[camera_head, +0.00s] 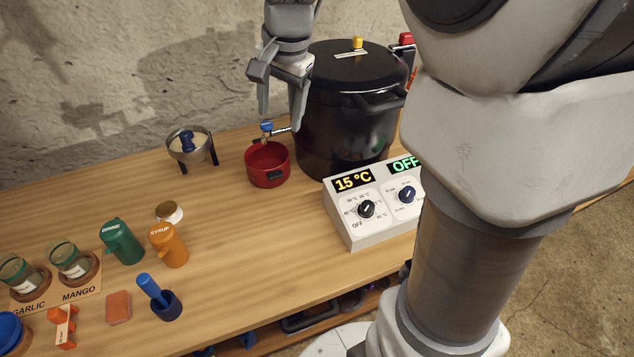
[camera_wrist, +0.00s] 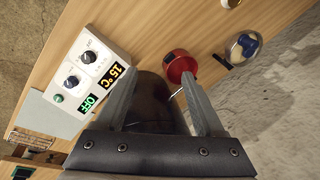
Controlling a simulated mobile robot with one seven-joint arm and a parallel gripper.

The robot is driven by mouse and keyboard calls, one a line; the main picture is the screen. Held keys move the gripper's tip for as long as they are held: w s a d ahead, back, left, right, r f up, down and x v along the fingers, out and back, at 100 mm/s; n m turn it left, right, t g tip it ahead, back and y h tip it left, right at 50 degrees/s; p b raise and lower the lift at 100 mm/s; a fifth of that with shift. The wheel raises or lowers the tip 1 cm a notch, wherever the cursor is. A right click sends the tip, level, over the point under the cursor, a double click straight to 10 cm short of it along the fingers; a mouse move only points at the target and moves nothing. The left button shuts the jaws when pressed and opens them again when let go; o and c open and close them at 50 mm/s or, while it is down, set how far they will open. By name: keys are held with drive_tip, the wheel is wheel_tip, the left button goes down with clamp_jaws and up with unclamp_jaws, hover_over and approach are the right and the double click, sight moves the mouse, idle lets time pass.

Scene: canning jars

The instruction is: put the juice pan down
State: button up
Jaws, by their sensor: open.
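The juice pan, a small red pan (camera_head: 267,166), stands upright on the wooden table in front of the black pot (camera_head: 345,130), below the pot's blue-handled tap (camera_head: 267,127). A dark grip shows on its near side. My gripper (camera_head: 281,122) is above the pan, pointing down, with its fingers apart and nothing between them. In the wrist view, the red pan (camera_wrist: 180,64) lies beyond the spread fingertips, closer to the right finger. The fingers and the pan look apart.
A control box (camera_head: 370,205) reading 15 °C and OFF stands right of the pan. A metal strainer stand (camera_head: 189,146) is to the left. Green (camera_head: 122,242) and orange (camera_head: 167,245) containers and jars (camera_head: 70,260) stand front left. Table between is clear.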

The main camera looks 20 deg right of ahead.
drive_tip(key=s+a+n+t, duration=0.1)
drive_tip(key=s+n+t, duration=0.2)
drive_tip(key=s+n, duration=0.7)
drive_tip(key=s, duration=1)
drive_tip(key=shift+h, duration=0.4)
drive_tip(key=shift+s+r, duration=0.1)
